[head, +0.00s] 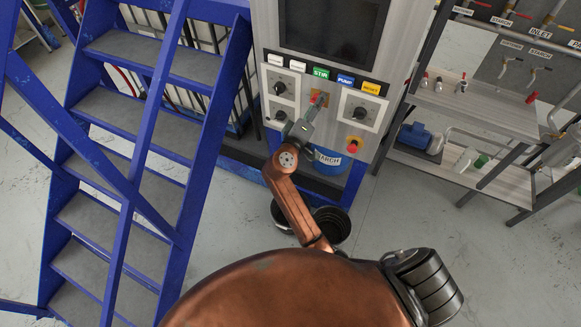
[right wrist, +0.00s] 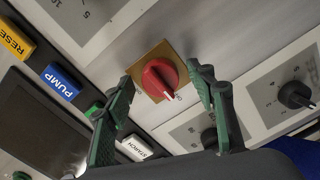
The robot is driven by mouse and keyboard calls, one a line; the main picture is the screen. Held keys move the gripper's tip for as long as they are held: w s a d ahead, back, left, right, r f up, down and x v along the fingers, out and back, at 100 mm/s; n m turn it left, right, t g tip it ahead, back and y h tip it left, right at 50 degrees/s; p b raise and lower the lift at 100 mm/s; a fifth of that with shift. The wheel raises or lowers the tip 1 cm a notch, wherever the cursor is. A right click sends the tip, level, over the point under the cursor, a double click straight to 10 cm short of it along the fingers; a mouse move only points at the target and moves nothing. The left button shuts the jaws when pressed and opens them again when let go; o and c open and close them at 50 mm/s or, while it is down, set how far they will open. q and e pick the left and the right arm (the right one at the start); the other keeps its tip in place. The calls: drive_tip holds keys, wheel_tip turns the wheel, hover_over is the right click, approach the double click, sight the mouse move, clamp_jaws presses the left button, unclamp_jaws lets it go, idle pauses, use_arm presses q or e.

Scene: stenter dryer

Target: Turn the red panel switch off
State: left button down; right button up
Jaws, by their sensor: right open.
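The red panel switch (right wrist: 158,78) is a round red knob with a raised grip on a square yellow-brown plate (right wrist: 146,54). In the right wrist view its white pointer mark points to the lower right, near a small mark on the plate. In the head view the red switch (head: 318,98) shows small, partly hidden by my gripper. My right gripper (right wrist: 165,88) is open, its two green fingers on either side of the knob, with a visible gap to each. In the head view my right gripper (head: 309,113) is right in front of the panel. My left gripper is not in view.
Black dials (head: 361,113) flank the switch, with a red push button (head: 352,148) at lower right. Labels STIR (head: 321,73), PUMP (head: 345,79) and RESET (head: 371,88) sit above. Blue stairs (head: 120,150) stand left; a shelf rack (head: 480,110) stands right.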

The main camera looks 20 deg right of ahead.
drive_tip(key=s+a+m+b, duration=0.5)
drive_tip(key=a+m+b, duration=0.1)
drive_tip(key=m, duration=0.7)
drive_tip(key=w+a+f+n+y+b, duration=0.1)
drive_tip(key=w+f+n+y, duration=0.1)
drive_tip(key=f, duration=0.9)
drive_tip(key=w+a+f+n+y+b, duration=0.1)
drive_tip(key=w+f+n+y, duration=0.1)
drive_tip(key=f, duration=1)
drive_tip(key=w+a+f+n+y+b, duration=0.1)
drive_tip(key=w+f+n+y, duration=0.1)
drive_tip(key=f, duration=1)
drive_tip(key=n+y, duration=0.1)
drive_tip(key=n, duration=0.1)
drive_tip(key=shift+a+f+n+g, duration=0.15)
drive_tip(key=shift+a+n+g, duration=0.15)
drive_tip(key=shift+a, duration=0.05)
drive_tip(key=shift+w, duration=0.1)
